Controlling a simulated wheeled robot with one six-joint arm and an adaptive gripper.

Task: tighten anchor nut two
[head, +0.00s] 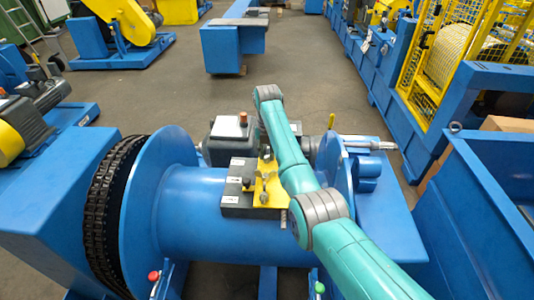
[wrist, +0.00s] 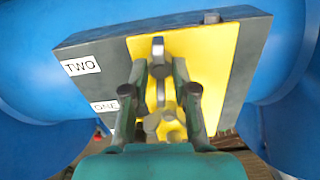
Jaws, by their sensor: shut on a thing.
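A dark grey block (wrist: 105,42) carries a yellow plate (wrist: 212,50) and the labels TWO (wrist: 82,66) and ONE (wrist: 104,107). A grey anchor nut (wrist: 159,70), level with the label TWO, lies between the fingertips of my gripper (wrist: 160,80). The fingers are shut on it from both sides and partly hide it. Another grey hex piece (wrist: 152,122) sits lower, near the label ONE, between the fingers. In the head view the block (head: 236,206) and yellow plate (head: 270,194) sit on the blue drum; my gripper cannot be made out there.
The blue drum (head: 190,225) bears a black chain (head: 105,205) at its left flange. A grey housing (head: 228,135) stands behind the block. A blue bin (head: 500,190) is at right. Grey floor (head: 165,95) is open behind.

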